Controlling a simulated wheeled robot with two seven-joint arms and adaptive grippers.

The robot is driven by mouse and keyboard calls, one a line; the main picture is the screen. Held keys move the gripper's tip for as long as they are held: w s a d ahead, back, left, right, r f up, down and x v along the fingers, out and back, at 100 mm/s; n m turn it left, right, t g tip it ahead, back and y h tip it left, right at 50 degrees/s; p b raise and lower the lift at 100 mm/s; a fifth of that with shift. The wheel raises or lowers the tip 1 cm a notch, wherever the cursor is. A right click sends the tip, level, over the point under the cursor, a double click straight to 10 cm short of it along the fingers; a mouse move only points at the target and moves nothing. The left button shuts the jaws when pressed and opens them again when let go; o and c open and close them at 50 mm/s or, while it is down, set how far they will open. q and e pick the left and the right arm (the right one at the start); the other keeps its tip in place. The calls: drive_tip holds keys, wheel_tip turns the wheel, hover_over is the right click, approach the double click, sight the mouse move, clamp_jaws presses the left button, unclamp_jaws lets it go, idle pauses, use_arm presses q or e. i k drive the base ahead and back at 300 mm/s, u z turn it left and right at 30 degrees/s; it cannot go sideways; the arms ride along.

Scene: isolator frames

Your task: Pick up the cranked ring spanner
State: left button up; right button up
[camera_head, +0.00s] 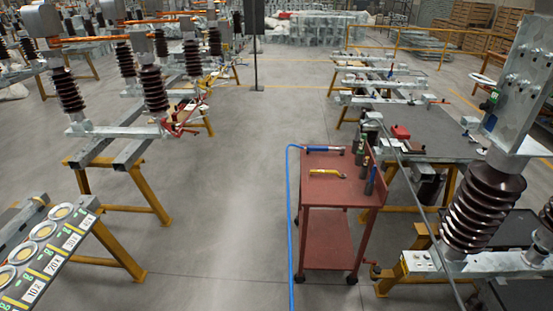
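A red tool trolley (325,188) stands right of the middle. A small yellow tool (327,173) lies flat across its top; it looks like the cranked ring spanner, but it is too small to make out its ring ends. Neither of my grippers is in view, and nothing touches the yellow tool.
A blue tool (324,149) with a blue hose (291,220) lies at the trolley's back edge. Dark bottles (370,180) line its right side. Insulators on yellow-legged stands (135,185) flank both sides. The floor (215,220) between is clear.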

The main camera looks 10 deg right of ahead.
sight(323, 172)
drive_tip(key=u, duration=0.1)
drive_tip(key=i, duration=1.4)
drive_tip(key=z, duration=1)
drive_tip(key=i, duration=0.9)
drive_tip(key=z, duration=0.95)
